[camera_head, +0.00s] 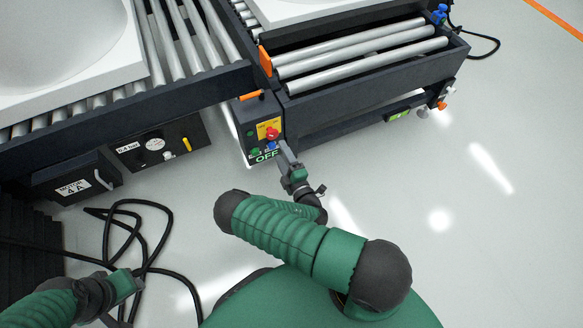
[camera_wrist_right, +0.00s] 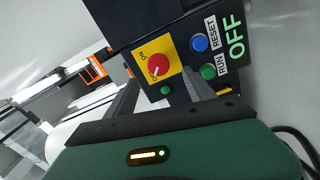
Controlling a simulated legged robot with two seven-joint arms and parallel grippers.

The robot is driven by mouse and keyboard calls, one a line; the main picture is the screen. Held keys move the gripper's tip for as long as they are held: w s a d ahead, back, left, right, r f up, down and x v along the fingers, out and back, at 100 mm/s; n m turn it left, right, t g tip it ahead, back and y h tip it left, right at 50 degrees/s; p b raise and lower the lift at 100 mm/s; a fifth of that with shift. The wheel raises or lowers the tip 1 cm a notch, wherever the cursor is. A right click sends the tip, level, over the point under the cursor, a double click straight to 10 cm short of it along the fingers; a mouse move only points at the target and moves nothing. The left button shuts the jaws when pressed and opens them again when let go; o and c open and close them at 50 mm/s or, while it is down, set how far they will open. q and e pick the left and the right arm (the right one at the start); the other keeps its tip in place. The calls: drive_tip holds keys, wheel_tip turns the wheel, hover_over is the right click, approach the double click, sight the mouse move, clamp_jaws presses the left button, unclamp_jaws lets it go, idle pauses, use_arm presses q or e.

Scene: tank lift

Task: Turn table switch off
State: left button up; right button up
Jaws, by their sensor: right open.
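The table switch is a red rotary knob (camera_head: 272,133) on a yellow plate, on a dark control box (camera_head: 242,118) at the conveyor's corner. In the right wrist view the red knob (camera_wrist_right: 157,66) shows with "ON" lettering beside it, and a large "OFF" label (camera_wrist_right: 236,36) is at the panel's edge. My right gripper (camera_head: 285,150) is open, close in front of the panel. In the right wrist view its fingers (camera_wrist_right: 161,88) point at the panel below the knob, and nothing is between them. My left gripper (camera_head: 130,287) is low at left, away from the box; its jaw opening is unclear.
The panel also has a blue RESET button (camera_wrist_right: 199,43) and a green RUN button (camera_wrist_right: 208,72) near the knob. A roller conveyor (camera_head: 360,55) stands above. A motor box (camera_head: 75,182) is at left, with black cables (camera_head: 140,235) on the floor. Floor at right is clear.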

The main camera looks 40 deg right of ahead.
drive_tip(key=p+v, duration=0.2)
drive_tip(key=v, duration=0.7)
drive_tip(key=shift+s+a, duration=0.15)
drive_tip(key=shift+s, duration=0.1)
drive_tip(key=shift+w, duration=0.1)
